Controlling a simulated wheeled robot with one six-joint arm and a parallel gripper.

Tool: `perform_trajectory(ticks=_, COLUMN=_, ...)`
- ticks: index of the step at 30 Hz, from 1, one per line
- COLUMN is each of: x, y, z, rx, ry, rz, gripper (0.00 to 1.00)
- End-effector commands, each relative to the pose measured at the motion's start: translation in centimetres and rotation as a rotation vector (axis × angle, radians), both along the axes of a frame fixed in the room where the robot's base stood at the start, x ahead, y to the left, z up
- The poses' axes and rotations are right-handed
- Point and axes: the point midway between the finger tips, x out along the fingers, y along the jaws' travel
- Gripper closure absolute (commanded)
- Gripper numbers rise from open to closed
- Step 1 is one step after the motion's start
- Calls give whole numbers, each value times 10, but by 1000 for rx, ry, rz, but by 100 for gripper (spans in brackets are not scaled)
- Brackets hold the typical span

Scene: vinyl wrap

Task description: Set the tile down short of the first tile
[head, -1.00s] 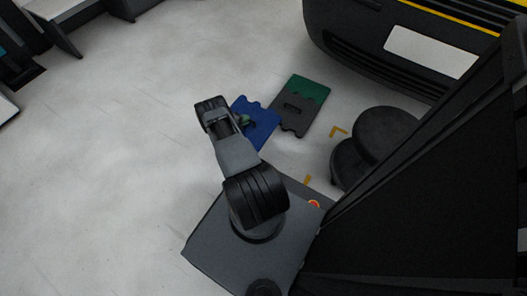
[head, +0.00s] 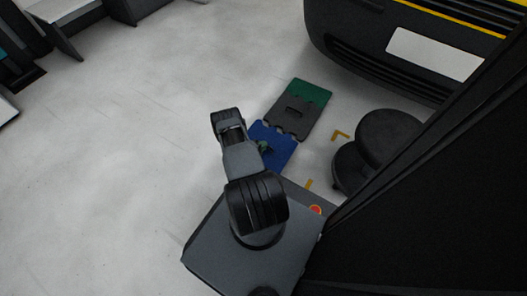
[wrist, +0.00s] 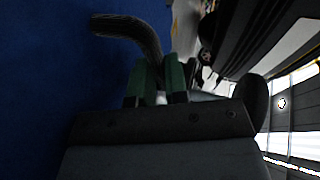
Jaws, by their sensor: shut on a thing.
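A blue tile (head: 279,142) with a wavy edge hangs from or rests under my gripper (head: 264,147), just in front of my base. In the wrist view the blue tile (wrist: 45,70) fills the left side, and my gripper's green fingers (wrist: 158,80) are closed by its dark curved handle (wrist: 130,30). A dark grey tile (head: 290,117) with a handle lies on the floor beyond it, with a green piece (head: 311,91) at its far end. The wavy edges of the blue and grey tiles face each other closely. I cannot tell whether they touch or whether the blue tile is on the floor.
A black round-topped stool (head: 388,138) stands to the right. Yellow corner marks (head: 340,135) lie on the floor beside the tiles. A large dark machine (head: 400,45) stands at the upper right. The pale floor (head: 110,170) to the left is clear.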

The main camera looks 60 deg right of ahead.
Motion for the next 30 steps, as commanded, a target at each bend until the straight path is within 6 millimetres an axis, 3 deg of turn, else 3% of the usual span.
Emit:
perform_trajectory(ticks=2, x=-8, y=2, z=-15, rx=2, ry=2, rz=-1, gripper=100)
perform_trajectory(ticks=6, x=-6, y=2, z=-36, rx=0, ry=1, rz=0, gripper=100)
perform_trajectory(ticks=18, x=-6, y=2, z=-39, rx=0, ry=0, rz=0, gripper=100)
perform_trajectory(ticks=19, x=-6, y=2, z=-39, rx=1, ry=1, rz=-1, gripper=85)
perform_trajectory(ticks=21, x=-6, y=2, z=-39, rx=1, ry=1, rz=-1, gripper=78)
perform_trajectory(ticks=27, x=-6, y=2, z=-39, rx=0, ry=1, rz=0, gripper=60)
perform_trajectory(ticks=30, x=-6, y=2, z=-39, rx=0, ry=1, rz=0, gripper=60)
